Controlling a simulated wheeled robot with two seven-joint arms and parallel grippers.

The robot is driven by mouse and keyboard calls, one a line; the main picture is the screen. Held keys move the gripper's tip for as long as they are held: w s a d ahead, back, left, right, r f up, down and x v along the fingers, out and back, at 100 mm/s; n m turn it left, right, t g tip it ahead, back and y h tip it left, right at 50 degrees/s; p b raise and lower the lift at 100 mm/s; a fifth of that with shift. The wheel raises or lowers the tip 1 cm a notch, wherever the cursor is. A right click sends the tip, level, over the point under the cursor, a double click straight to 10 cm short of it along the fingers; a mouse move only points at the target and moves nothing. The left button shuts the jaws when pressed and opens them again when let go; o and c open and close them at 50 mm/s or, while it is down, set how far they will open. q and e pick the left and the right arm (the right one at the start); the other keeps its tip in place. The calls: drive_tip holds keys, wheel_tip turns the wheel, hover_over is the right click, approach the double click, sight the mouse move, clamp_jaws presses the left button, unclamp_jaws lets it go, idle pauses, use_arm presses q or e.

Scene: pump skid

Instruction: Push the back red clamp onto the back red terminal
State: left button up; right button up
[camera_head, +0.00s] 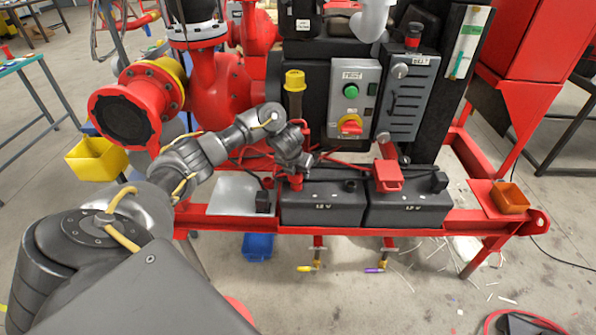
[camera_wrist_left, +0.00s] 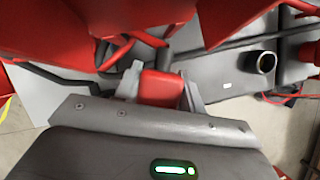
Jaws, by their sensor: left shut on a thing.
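My left gripper (camera_head: 297,168) reaches down over the back left corner of the left battery (camera_head: 322,204). In the left wrist view its two fingers (camera_wrist_left: 160,90) are closed on either side of a red block, the red clamp (camera_wrist_left: 161,88). In the head view a small red piece (camera_head: 296,183) shows just below the fingers at the battery's top. I cannot tell whether it is the clamp or the red terminal, or how far the clamp sits on the terminal. The fingers and clamp hide the terminal in the wrist view. My right gripper is not in view.
A second battery (camera_head: 408,208) with a red cover (camera_head: 388,176) stands to the right. A dark round post (camera_wrist_left: 262,62) rises from a battery top. Behind are a control box (camera_head: 352,95) and red pump pipework (camera_head: 215,85). An orange bin (camera_head: 509,197) sits on the right.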

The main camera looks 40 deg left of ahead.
use_arm(q)
drive_tip(key=shift+f+b, duration=0.55)
drive_tip(key=shift+f, duration=0.15)
drive_tip(key=o, duration=1.2)
drive_tip(key=shift+o, duration=0.2)
drive_tip(key=shift+s+r, duration=0.1)
drive_tip(key=shift+r, duration=0.25)
drive_tip(key=p+v, duration=0.4)
drive_tip(key=v, duration=0.6)
